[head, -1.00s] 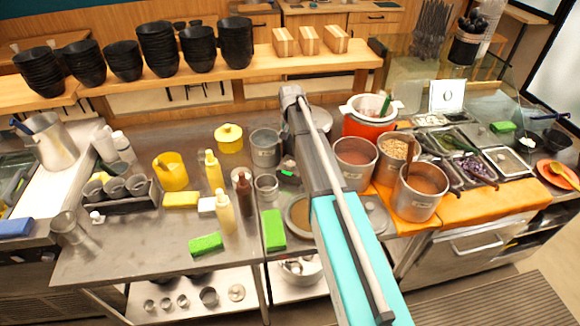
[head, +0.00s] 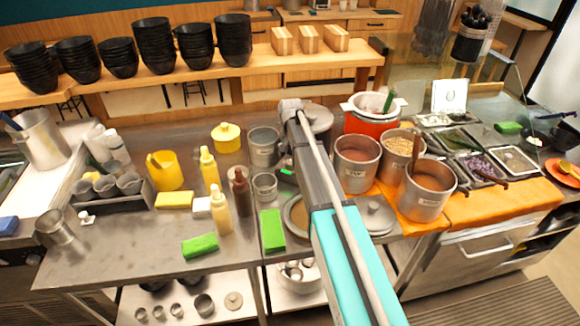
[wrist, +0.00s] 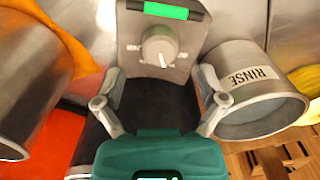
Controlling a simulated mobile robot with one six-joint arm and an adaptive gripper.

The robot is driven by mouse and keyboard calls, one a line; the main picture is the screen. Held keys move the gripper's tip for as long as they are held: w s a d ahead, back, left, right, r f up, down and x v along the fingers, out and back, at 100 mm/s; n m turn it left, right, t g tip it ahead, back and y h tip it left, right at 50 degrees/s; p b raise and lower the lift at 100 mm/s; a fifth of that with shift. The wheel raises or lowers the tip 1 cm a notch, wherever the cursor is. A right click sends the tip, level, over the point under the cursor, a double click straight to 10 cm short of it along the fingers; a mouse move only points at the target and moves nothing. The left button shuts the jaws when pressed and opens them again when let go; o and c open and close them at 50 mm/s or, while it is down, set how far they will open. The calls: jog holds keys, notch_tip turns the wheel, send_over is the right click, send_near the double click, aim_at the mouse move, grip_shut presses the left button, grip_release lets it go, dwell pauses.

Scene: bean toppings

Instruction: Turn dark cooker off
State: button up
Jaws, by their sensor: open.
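A lit green display (wrist: 166,11) sits on the same unit. I take this as the dark cooker; its dark body (wrist: 150,103) shows between my fingers. My gripper (wrist: 160,82) is open, one finger on each side, with the knob beyond the fingertips and nothing held. In the head view my arm hides most of the cooker; only its small green display (head: 287,171) shows clearly.
A metal pot labelled RINSE (wrist: 256,90) stands close to the right finger. Another metal pot (wrist: 32,70) and an orange cloth (wrist: 35,145) are at left. In the head view, bottles (head: 221,207) and a green sponge (head: 272,230) stand left of my arm.

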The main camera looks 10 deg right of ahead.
aim_at(291, 162)
jog(key=shift+f+b, duration=1.65)
jog(key=shift+f, duration=0.3)
jog(key=c, duration=1.2)
jog(key=shift+o, duration=0.2)
jog(key=shift+n, duration=0.5)
jog(key=n, duration=0.8)
